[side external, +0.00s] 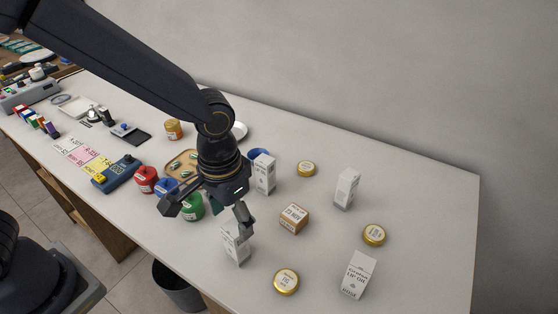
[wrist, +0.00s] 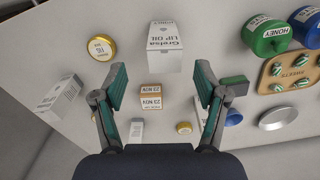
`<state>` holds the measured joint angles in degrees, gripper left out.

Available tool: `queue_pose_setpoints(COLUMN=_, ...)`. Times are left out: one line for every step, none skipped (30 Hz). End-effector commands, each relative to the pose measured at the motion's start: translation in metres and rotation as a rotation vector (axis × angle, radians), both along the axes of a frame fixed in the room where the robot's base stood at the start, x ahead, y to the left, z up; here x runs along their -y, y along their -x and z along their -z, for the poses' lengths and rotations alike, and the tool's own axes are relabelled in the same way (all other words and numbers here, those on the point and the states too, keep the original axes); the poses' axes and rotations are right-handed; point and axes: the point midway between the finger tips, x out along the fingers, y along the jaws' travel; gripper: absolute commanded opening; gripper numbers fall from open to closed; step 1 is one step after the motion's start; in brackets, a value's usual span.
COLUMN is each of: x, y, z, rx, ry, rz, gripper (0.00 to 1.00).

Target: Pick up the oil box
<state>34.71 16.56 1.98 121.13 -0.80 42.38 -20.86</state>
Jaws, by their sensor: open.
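Several white boxes stand upright on the counter. One, with "LIP OIL" printed on it (wrist: 165,45), is ahead of my fingertips in the wrist view; it appears to be the box beside the right finger in the side view (side external: 236,248). Another lip oil box (side external: 358,275) stands at the front right, and it also shows at the left in the wrist view (wrist: 60,93). More white boxes stand behind my gripper (side external: 264,174) and farther right (side external: 347,188). My gripper (side external: 208,218) is open and empty, pointing down above the counter. The right finger partly covers the nearest box.
A small brown box (side external: 293,219) and gold-lidded tins (side external: 286,281) (side external: 374,234) stand to the right. Red (side external: 146,180), blue and green jars (side external: 192,207) crowd the left, beside a tan tray (side external: 181,164). The counter's far right is clear.

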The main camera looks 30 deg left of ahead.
Motion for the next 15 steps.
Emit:
queue_pose_setpoints(x=0.0, y=0.001, z=0.008, rx=-0.004, ry=-0.002, rz=0.0, gripper=0.73)
queue_pose_setpoints(x=0.0, y=0.001, z=0.012, rx=-0.004, ry=-0.002, rz=0.0, gripper=0.73)
queue_pose_setpoints(x=0.0, y=0.0, z=0.016, rx=-0.003, ry=-0.002, rz=-0.001, gripper=0.73)
queue_pose_setpoints(x=0.0, y=0.0, z=0.018, rx=-0.001, ry=0.0, rz=-0.001, gripper=0.73)
queue_pose_setpoints(x=0.0, y=0.0, z=0.019, rx=-0.001, ry=0.0, rz=-0.001, gripper=0.73)
queue_pose_setpoints(x=0.0, y=0.0, z=0.021, rx=-0.001, ry=0.0, rz=-0.001, gripper=0.73)
queue_pose_setpoints(x=-0.001, y=0.0, z=0.024, rx=-0.001, ry=0.0, rz=-0.001, gripper=0.73)
queue_pose_setpoints(x=-0.001, y=-0.001, z=0.026, rx=-0.001, ry=0.0, rz=-0.002, gripper=0.73)
queue_pose_setpoints(x=-0.002, y=-0.001, z=0.031, rx=-0.002, ry=0.0, rz=-0.002, gripper=0.73)
queue_pose_setpoints(x=-0.003, y=-0.002, z=0.036, rx=-0.003, ry=-0.002, rz=-0.002, gripper=0.73)
queue_pose_setpoints(x=-0.004, y=-0.003, z=0.041, rx=-0.004, ry=-0.002, rz=-0.002, gripper=0.73)
queue_pose_setpoints(x=-0.005, y=-0.004, z=0.048, rx=-0.004, ry=-0.002, rz=-0.002, gripper=0.73)
queue_pose_setpoints(x=-0.005, y=-0.005, z=0.053, rx=-0.005, ry=-0.003, rz=-0.003, gripper=0.73)
queue_pose_setpoints(x=-0.005, y=-0.005, z=0.057, rx=-0.004, ry=-0.002, rz=-0.002, gripper=0.73)
queue_pose_setpoints(x=-0.005, y=-0.005, z=0.063, rx=-0.004, ry=-0.002, rz=-0.002, gripper=0.73)
